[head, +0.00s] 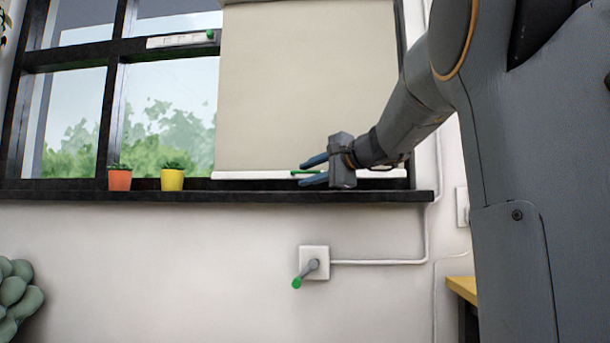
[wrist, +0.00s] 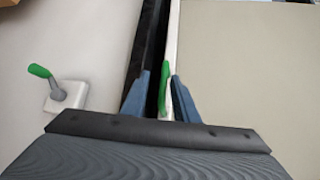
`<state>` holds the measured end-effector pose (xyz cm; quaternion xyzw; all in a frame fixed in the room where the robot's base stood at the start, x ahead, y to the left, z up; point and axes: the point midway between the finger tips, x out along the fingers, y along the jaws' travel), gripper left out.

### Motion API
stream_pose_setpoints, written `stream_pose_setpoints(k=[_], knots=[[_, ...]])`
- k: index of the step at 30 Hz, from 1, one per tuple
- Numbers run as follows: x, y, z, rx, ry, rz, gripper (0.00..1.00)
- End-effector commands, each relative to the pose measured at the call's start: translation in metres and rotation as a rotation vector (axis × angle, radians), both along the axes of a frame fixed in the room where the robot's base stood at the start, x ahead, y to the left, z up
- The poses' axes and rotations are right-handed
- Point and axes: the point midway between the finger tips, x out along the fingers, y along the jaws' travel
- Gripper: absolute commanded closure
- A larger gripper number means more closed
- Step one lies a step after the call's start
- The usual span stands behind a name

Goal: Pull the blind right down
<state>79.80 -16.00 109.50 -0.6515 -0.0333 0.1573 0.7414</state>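The cream blind (head: 305,85) covers the right part of the window. Its white bottom bar (head: 250,175) hangs level, just above the dark sill (head: 230,195). A green pull tab (head: 301,172) sits on the bar; it also shows in the wrist view (wrist: 164,85). My gripper (head: 303,171) is at the tab, with one blue finger above it and one below. In the wrist view my gripper (wrist: 160,82) has the tab between its fingers, with gaps visible, so it looks open. Part of the bar is hidden behind my gripper.
An orange pot (head: 120,180) and a yellow pot (head: 172,180) stand on the sill, left of the blind. A wall crank with a green knob (head: 297,283) is below the sill. A window latch (head: 180,40) is at upper left. A yellow tabletop (head: 463,288) is at lower right.

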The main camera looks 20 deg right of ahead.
Motion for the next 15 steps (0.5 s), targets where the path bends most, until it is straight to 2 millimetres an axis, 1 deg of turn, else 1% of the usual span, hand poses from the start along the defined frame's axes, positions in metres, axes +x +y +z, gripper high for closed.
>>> stream_pose_setpoints(k=[1, 3, 9, 12, 15], knots=[[-0.009, -0.003, 0.003, 0.0, -0.001, -0.003, 0.73], [-0.021, -0.006, 0.005, 0.001, 0.0, -0.002, 0.73], [-0.048, -0.013, 0.009, -0.001, 0.001, 0.0, 0.73], [-0.056, -0.014, 0.009, 0.0, 0.002, 0.002, 0.73], [-0.059, -0.015, 0.009, 0.001, 0.003, 0.003, 0.73]])
